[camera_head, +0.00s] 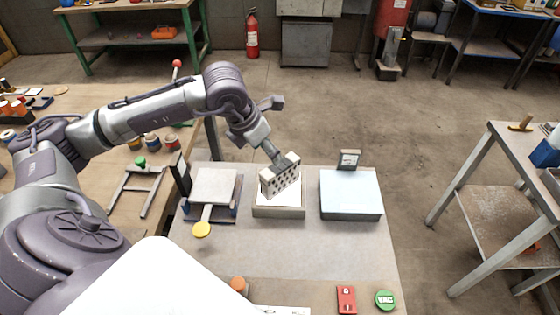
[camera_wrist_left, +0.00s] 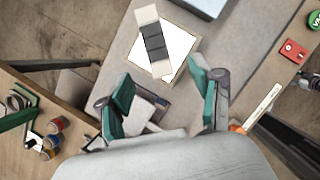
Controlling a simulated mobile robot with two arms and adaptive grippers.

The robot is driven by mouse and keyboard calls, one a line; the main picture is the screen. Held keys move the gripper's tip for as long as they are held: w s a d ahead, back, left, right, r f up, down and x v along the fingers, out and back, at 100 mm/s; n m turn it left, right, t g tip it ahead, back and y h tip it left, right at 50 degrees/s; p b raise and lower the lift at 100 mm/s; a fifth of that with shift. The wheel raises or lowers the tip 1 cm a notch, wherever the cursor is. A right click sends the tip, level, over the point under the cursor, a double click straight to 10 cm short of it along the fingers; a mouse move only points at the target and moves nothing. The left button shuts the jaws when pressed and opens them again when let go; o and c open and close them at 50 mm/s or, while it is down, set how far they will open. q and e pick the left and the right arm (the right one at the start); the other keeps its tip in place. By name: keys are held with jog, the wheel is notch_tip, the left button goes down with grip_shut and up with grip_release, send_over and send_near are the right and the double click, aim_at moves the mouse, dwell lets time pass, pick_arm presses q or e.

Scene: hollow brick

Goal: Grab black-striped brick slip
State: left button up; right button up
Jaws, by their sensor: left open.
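The hollow brick (camera_head: 280,178) stands upright on the white-topped pad (camera_head: 279,211) in the middle of the grey table, its face full of dark holes. In the left wrist view the brick shows from above as a pale slip with a black stripe across its middle (camera_wrist_left: 153,42). My left gripper (camera_head: 283,159) comes in from the upper left and is just above the brick in the head view. In the left wrist view its teal fingers (camera_wrist_left: 166,106) are spread wide with nothing between them, and the brick lies beyond their tips. My right gripper is not in view.
A pale blue-topped block (camera_head: 350,192) stands right of the pad. A grey plate fixture (camera_head: 214,187) with a yellow knob (camera_head: 202,230) stands left. A red switch box (camera_head: 346,299) and green VAC button (camera_head: 385,300) sit at the front right.

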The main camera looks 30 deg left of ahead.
aim_at(277, 167)
pick_arm(q)
jog(key=shift+w+a+f, duration=0.15)
jog(key=shift+w+f, duration=0.35)
jog(key=shift+f, duration=0.05)
jog(key=x, duration=0.2)
jog(key=p+x, duration=0.1)
jog(key=x, duration=0.1)
jog(key=p+x, duration=0.1)
jog(key=x, duration=0.1)
jog(key=shift+d+f, duration=0.3)
jog(key=shift+w+f, duration=0.1)
jog(key=shift+f, duration=0.15)
jog(key=x, duration=0.1)
jog(key=p+x, duration=0.2)
jog(key=x, duration=0.1)
jog(key=shift+w+a, duration=0.1)
jog(key=shift+a, duration=0.2)
jog(key=shift+w+f, duration=0.2)
jog(key=shift+f, duration=0.3)
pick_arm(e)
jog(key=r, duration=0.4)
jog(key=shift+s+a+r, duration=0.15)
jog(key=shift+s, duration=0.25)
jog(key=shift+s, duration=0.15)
pick_arm(q)
jog(key=shift+f, duration=0.25)
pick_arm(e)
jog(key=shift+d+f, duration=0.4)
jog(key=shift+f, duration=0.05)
